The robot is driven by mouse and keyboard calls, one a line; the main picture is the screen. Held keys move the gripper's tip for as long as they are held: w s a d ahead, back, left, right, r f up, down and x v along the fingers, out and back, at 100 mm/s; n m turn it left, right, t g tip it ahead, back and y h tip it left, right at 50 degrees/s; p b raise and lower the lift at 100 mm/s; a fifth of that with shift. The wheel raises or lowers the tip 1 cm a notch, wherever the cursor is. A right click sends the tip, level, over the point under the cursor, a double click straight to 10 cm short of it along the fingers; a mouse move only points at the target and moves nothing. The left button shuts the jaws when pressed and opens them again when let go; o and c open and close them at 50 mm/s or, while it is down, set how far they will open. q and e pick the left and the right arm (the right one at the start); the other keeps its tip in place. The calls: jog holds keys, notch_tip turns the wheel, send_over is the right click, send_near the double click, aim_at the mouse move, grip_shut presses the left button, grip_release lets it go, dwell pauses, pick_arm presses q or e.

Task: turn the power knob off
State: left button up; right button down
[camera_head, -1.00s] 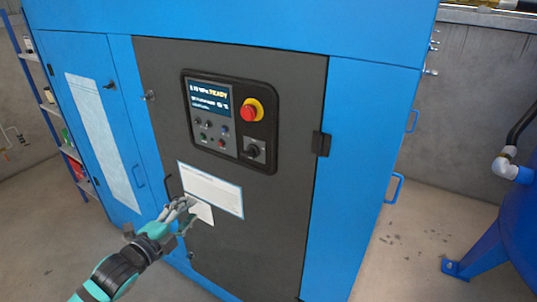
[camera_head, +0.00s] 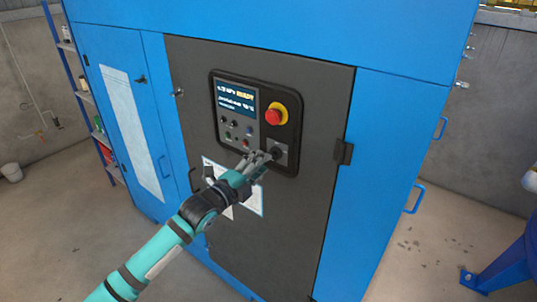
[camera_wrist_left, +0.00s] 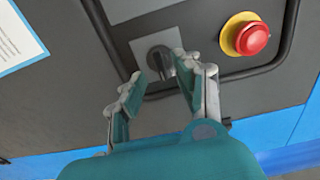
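The power knob (camera_head: 278,152) is a dark rotary knob on a grey square plate, low on the right of the control panel (camera_head: 258,150). In the left wrist view the knob (camera_wrist_left: 160,60) shows between and just beyond the fingertips. My left gripper (camera_head: 262,157) is at the panel's lower edge, just left of the knob in the head view. In the left wrist view the left gripper (camera_wrist_left: 156,78) is open, its two fingers apart with nothing between the pads. Whether a fingertip touches the plate I cannot tell. My right gripper is not in view.
A red emergency stop button (camera_head: 274,116) on a yellow ring sits above the knob and also shows in the left wrist view (camera_wrist_left: 246,36). A display (camera_head: 236,98) and small buttons are left of it. A black latch (camera_head: 343,152) is at the door's right edge.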

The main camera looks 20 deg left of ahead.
aim_at(280, 153)
pick_arm(q)
jog(key=x, duration=0.4)
jog(key=shift+s, duration=0.1)
grip_shut()
